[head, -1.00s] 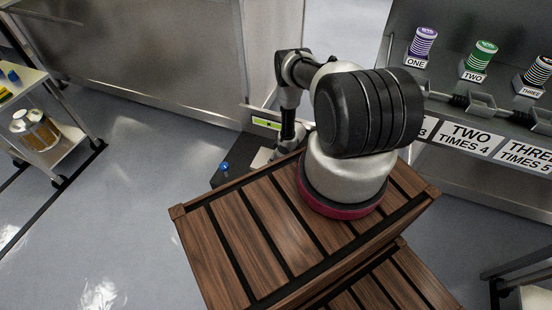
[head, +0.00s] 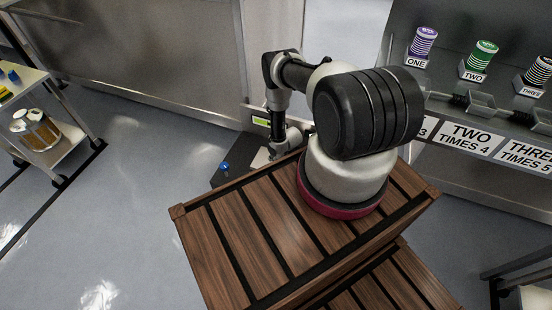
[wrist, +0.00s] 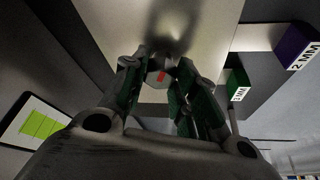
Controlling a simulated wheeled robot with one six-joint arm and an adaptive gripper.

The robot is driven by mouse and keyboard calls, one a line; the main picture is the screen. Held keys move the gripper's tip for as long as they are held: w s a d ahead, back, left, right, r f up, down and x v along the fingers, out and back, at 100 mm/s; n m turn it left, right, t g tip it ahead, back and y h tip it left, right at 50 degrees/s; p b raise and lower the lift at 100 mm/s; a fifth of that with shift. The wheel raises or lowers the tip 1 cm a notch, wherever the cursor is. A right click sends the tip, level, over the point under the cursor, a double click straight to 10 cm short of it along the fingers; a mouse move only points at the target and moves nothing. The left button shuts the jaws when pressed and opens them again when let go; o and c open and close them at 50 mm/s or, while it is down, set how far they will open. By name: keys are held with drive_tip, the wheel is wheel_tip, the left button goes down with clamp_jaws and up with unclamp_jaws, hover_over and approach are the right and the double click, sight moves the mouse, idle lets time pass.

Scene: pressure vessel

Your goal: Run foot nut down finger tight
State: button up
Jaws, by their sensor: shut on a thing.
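In the wrist view, my gripper (wrist: 158,85) has its two dark fingers with green pads on either side of a small pale nut-like piece (wrist: 152,78) with a red mark. It is shut on this piece, which I take to be the foot nut. A blurred grey shape rises beyond it over a pale plate (wrist: 205,35); I cannot tell how the nut sits on it. In the head view, my gripper (head: 279,150) is low beside the grey bench station behind the wooden crate, and the nut is hidden there.
A small screen with green bars (wrist: 38,124) is near my gripper. A green block (wrist: 237,84) and a purple block (wrist: 296,46) with MM labels stand right. The slatted wooden crate (head: 230,243) is in front. A blue knob (head: 225,166) is left; open floor lies further left.

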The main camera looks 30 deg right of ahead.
drive_tip(key=m+h, duration=0.1)
drive_tip(key=m, duration=0.1)
drive_tip(key=m+h, duration=0.1)
drive_tip(key=m, duration=0.4)
drive_tip(key=shift+a+h, duration=0.25)
drive_tip(key=shift+h, duration=0.15)
idle(0.3)
drive_tip(key=o, duration=1)
drive_tip(key=shift+r, duration=0.1)
drive_tip(key=v, duration=1.2)
drive_tip(key=shift+w+a, duration=0.1)
drive_tip(key=shift+w, duration=0.05)
